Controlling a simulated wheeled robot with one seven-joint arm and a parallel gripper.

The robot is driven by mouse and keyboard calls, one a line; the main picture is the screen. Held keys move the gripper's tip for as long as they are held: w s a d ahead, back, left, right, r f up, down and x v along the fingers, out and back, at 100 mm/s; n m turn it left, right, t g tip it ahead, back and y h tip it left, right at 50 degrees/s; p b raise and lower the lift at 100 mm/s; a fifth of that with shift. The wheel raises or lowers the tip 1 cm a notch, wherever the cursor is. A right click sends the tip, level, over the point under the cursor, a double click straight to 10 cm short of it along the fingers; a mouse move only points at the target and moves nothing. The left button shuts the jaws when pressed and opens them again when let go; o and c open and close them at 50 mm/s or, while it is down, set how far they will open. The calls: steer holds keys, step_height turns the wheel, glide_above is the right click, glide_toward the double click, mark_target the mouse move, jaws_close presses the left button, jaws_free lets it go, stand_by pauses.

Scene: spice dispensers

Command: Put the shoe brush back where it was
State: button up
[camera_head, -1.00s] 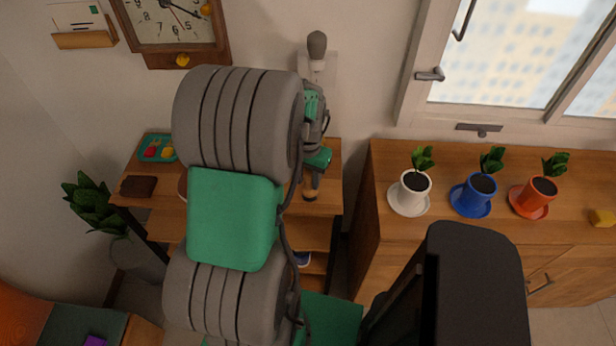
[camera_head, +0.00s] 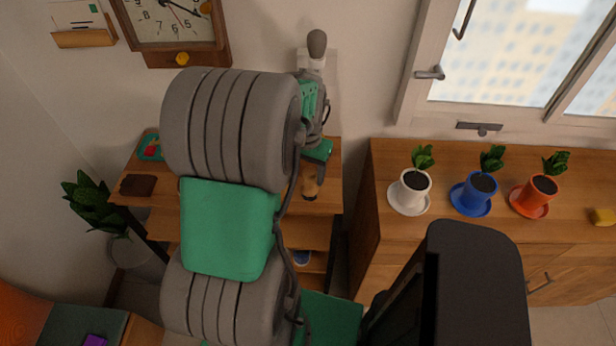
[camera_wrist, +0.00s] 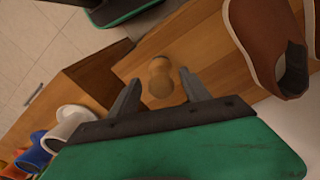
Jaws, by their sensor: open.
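The shoe brush (camera_head: 310,186) is a small light-brown wooden piece with a narrowed waist, near the right end of the wooden shelf top. It also shows in the wrist view (camera_wrist: 159,77), resting on the wood. My gripper (camera_wrist: 160,84) is open, with one finger on either side of the brush in that picture and visible gaps between. In the head view my gripper (camera_head: 317,158) is just above and behind the brush, partly hidden by my arm.
A brown shoe (camera_wrist: 262,38) lies beside the brush in the wrist view. The shelf top also bears a dark brown wallet-like item (camera_head: 138,186) and a teal tray (camera_head: 150,146). A cabinet to the right carries white (camera_head: 414,188), blue (camera_head: 479,190) and orange (camera_head: 538,192) plant pots.

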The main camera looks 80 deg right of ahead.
step_height(320, 180, up, 10)
steer(key=w+a+r+n, duration=0.1)
steer(key=w+a+n, duration=0.5)
steer(key=w, duration=0.8)
steer(key=w+a+r+n+t+h, duration=0.15)
steer(key=w+a+n, duration=0.35)
steer(key=w+a, duration=0.6)
steer(key=a+f+n+t+y, duration=0.1)
steer(key=a+n, duration=0.8)
steer(key=a, duration=1.4)
steer(key=shift+w+a+t+y+b, duration=0.2)
steer(key=shift+t+y+b, duration=0.15)
steer(key=shift+t+y, duration=0.15)
steer(key=shift+f, duration=0.1)
